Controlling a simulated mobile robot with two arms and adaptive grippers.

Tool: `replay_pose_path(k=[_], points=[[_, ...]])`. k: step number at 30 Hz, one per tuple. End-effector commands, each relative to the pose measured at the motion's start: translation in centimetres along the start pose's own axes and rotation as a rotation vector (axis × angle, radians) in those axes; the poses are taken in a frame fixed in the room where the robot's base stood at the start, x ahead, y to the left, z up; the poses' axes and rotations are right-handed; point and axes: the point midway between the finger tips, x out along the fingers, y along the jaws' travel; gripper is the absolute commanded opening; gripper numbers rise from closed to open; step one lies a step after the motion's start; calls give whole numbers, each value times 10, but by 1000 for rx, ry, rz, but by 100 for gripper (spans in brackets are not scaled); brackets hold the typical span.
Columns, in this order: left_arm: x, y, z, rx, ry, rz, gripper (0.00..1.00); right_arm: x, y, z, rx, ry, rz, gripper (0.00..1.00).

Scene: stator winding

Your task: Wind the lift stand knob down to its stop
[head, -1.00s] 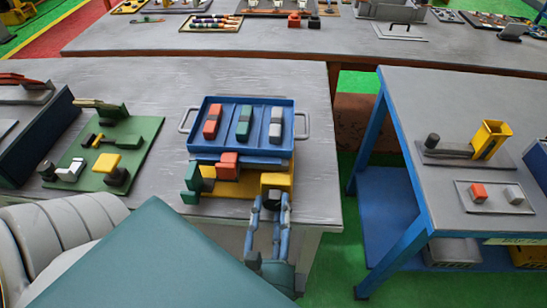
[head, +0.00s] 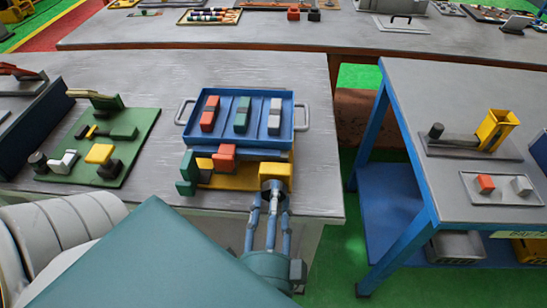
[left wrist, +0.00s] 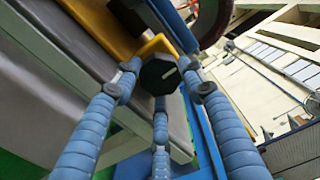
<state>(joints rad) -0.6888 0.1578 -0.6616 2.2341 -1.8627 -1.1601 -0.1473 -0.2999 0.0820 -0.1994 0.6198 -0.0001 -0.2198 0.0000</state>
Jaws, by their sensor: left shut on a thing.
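The lift stand has a yellow base (head: 245,181) and carries a blue tray (head: 259,102) on top. Its dark knob (left wrist: 157,76) sticks out beside the yellow base in the left wrist view and bears a white mark on its face. My left gripper (head: 272,187) is at the front right corner of the stand, with its blue fingers closed around the knob. In the left wrist view the fingers (left wrist: 160,85) meet the knob from several sides. In the head view the fingertips mostly hide the knob. My right gripper is not in view.
The tray holds red, green and grey blocks. A red block (head: 225,157) and a green block (head: 187,173) are at the stand's front. A green board (head: 130,154) with fixtures lies to the left. A blue-framed table (head: 412,95) stands right, across a gap.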

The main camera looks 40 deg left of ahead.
Motion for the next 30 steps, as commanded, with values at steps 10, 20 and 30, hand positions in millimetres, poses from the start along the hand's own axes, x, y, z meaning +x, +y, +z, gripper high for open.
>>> replay_pose_path(k=[10,20,30], points=[[2,-4,5,-13,-15,-10,15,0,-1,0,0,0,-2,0],[2,-3,3,-11,-10,-6,60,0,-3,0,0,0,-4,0],[-16,0,2,-9,-4,1,60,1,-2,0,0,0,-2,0]])
